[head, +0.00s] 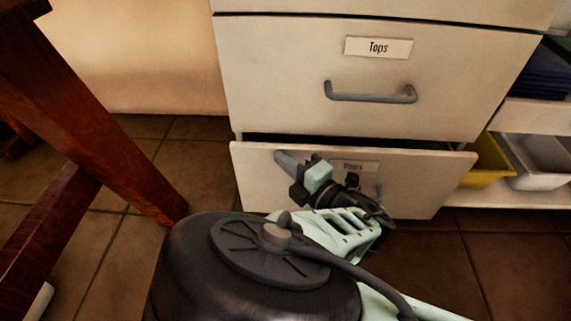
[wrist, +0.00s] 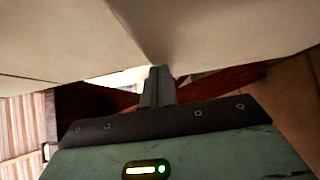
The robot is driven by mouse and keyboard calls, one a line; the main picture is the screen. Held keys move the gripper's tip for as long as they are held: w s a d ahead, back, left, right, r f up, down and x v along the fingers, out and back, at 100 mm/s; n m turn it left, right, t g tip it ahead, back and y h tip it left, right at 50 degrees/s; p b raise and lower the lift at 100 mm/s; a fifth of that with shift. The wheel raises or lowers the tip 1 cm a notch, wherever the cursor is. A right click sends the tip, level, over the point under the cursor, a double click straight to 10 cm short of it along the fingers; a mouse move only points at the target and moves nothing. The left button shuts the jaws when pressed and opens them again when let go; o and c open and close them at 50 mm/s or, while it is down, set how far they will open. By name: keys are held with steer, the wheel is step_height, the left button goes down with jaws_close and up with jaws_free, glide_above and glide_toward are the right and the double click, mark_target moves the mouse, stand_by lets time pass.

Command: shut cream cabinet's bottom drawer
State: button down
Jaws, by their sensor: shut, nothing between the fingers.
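The cream cabinet (head: 290,75) stands ahead with a drawer labelled "Tops" and a grey bar handle. Its bottom drawer (head: 420,185) is partly open, with a dark gap along its top edge. My gripper (head: 279,158) is shut and empty, in front of the upper left part of the bottom drawer's face. Contact cannot be told. In the wrist view my closed fingers (wrist: 157,85) point towards pale cream surfaces.
A dark red wooden frame (head: 110,160) stands close on the left. An open shelf (head: 515,195) on the right holds a yellow bin (head: 485,165) and a white bin (head: 540,165). Brown floor tiles (head: 510,260) are bare at the front right.

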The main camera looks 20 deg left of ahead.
mark_target(295, 151)
steer(key=shift+w+a+p, duration=0.25)
steer(key=shift+w+p, duration=0.15)
steer(key=shift+w, duration=0.75)
steer(key=shift+w+a+p, duration=0.25)
steer(key=shift+w+p, duration=0.15)
steer(key=shift+w, duration=0.75)
steer(key=shift+w+r, duration=0.1)
